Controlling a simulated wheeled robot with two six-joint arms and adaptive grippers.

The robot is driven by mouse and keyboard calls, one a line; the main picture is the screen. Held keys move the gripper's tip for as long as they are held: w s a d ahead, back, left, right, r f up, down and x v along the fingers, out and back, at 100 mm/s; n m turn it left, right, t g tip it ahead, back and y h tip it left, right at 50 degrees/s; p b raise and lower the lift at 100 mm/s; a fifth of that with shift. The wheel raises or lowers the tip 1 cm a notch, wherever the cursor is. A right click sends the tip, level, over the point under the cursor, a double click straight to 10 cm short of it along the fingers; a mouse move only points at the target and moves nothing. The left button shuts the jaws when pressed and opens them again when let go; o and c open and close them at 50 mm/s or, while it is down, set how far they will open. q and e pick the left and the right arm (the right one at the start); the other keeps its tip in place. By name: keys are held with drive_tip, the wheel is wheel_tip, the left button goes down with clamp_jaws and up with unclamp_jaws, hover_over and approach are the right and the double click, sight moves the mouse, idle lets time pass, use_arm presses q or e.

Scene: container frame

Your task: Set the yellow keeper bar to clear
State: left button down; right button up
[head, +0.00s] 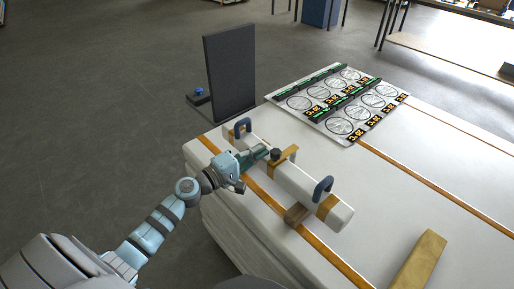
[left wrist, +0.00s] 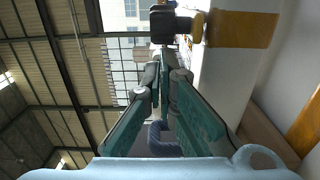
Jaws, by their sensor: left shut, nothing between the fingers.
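The yellow keeper bar (head: 287,154) appears to be the small yellow piece across the middle of a white beam (head: 308,187), with a black knob (head: 275,154) at its near end. In the left wrist view the knob (left wrist: 170,25) sits on a short yellow stem, beside a yellow band (left wrist: 241,30) on the beam. My left gripper (head: 268,151) is shut and empty, its tips close to the knob. In the left wrist view its fingertips (left wrist: 164,62) lie just below the knob; I cannot tell if they touch. My right gripper is not in view.
The beam carries two dark blue handles (head: 242,127) (head: 322,188) and lies on a white table (head: 390,190) with orange strips. A brown block (head: 297,214) is beside it.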

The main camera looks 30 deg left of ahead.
use_arm(q)
drive_tip(key=shift+s+d+r+y+p, duration=0.1)
drive_tip(key=shift+s+d+y+p, duration=0.1)
drive_tip(key=shift+y+p, duration=0.1)
drive_tip(key=shift+n, duration=0.3)
